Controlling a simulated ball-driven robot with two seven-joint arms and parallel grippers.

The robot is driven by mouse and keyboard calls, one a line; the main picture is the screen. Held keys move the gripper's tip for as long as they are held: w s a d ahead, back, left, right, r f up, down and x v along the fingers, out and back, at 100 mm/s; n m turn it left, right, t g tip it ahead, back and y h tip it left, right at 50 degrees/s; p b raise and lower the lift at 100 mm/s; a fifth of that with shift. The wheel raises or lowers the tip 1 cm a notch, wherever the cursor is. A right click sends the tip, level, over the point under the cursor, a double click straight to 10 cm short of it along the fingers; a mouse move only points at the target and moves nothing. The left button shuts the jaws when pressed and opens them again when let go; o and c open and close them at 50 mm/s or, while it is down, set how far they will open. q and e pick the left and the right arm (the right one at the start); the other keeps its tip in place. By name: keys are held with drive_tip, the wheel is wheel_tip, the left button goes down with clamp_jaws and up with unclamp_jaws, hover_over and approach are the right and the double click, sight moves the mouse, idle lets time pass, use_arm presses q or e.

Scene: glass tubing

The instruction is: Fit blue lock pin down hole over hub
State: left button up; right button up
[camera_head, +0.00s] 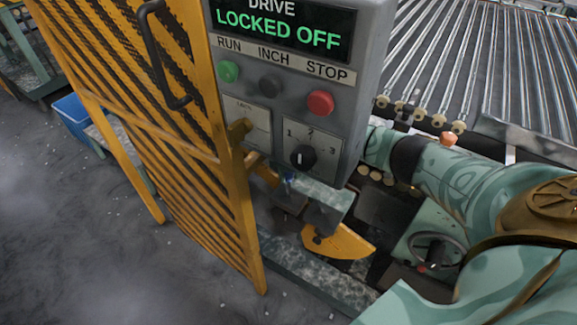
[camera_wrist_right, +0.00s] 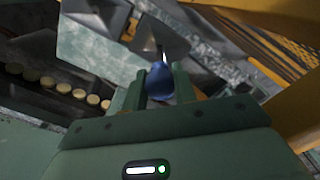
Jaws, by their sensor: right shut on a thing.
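The blue lock pin (camera_wrist_right: 159,86) shows in the right wrist view as a rounded blue knob with a thin bright metal shank beyond it. My right gripper (camera_wrist_right: 161,80) is shut on the knob, one green finger on each side. In the head view a small blue spot, probably the pin (camera_head: 289,179), shows just below the control box. My right arm comes in from the right and passes behind that box, which hides most of the gripper. I cannot clearly make out the hole or the hub, nor whether the shank touches anything. My left gripper is not in view.
The grey control box (camera_head: 371,60) reads "LOCKED OFF" and hangs close above the work area. A yellow mesh guard (camera_head: 150,110) stands at the left. A yellow plate (camera_head: 345,242) sits below the box. Shiny rollers (camera_head: 490,60) lie at the back right.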

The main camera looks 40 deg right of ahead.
drive_tip(key=shift+f, duration=0.3)
idle(0.5)
drive_tip(key=shift+r+p, duration=0.1)
drive_tip(key=shift+p, duration=0.3)
idle(0.6)
drive_tip(key=shift+p, duration=0.6)
drive_tip(key=shift+p, duration=0.45)
